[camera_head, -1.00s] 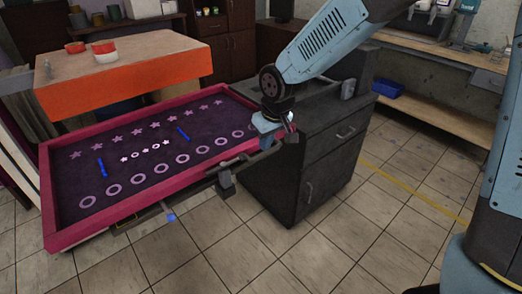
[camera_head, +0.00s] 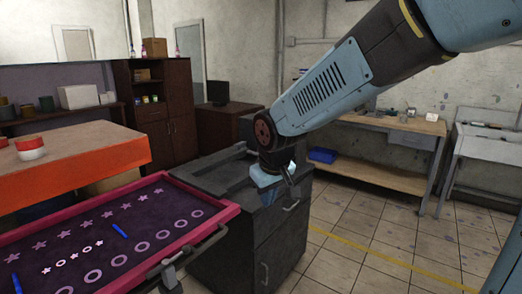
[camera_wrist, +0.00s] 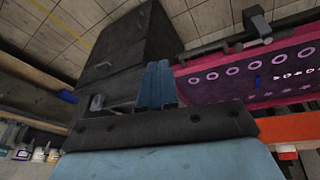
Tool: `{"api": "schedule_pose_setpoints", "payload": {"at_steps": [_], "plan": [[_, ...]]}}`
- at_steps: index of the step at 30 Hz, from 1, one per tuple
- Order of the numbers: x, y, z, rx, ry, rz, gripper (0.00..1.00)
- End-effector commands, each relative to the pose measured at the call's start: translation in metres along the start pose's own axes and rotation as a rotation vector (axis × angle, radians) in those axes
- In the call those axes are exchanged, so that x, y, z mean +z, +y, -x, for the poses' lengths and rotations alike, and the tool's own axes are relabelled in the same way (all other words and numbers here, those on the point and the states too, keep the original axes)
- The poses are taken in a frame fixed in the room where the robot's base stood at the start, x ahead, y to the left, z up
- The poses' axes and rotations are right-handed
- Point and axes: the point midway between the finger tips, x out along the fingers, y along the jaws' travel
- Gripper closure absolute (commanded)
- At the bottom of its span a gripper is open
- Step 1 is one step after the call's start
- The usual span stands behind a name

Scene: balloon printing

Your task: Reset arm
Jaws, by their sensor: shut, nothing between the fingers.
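My gripper (camera_head: 285,183) is at the end of my blue-grey arm, in front of the dark cabinet (camera_head: 235,245) and right of the pink-framed screen (camera_head: 228,208). In the wrist view its blue fingers (camera_wrist: 157,78) are together with nothing between them. The cabinet also shows behind them in the wrist view (camera_wrist: 120,50). The screen, dark purple with stars and rings, also shows at the right of the wrist view (camera_wrist: 190,92).
An orange-sided table (camera_head: 100,160) with red and white tubs (camera_head: 30,147) stands at the left. A wooden bench (camera_head: 380,122) with a blue bin (camera_head: 322,155) below stands at the back. The tiled floor (camera_head: 350,240) at the right is clear.

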Motion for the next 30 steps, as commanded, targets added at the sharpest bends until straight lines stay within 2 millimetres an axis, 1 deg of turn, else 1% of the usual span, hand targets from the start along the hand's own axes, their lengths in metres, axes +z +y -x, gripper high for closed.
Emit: {"api": "schedule_pose_setpoints", "payload": {"at_steps": [1, 6, 11, 15, 18, 24, 30], "plan": [[0.007, 0.010, 0.010, 0.016, 0.007, -0.026, 1.00], [0.034, 0.040, 0.037, 0.058, 0.018, -0.112, 1.00], [0.061, 0.063, 0.061, 0.088, 0.029, -0.195, 1.00], [0.088, 0.079, 0.081, 0.110, 0.042, -0.268, 1.00], [0.107, 0.088, 0.095, 0.122, 0.053, -0.320, 1.00], [0.148, 0.102, 0.118, 0.137, 0.076, -0.425, 1.00], [0.185, 0.108, 0.136, 0.141, 0.103, -0.518, 1.00]]}}
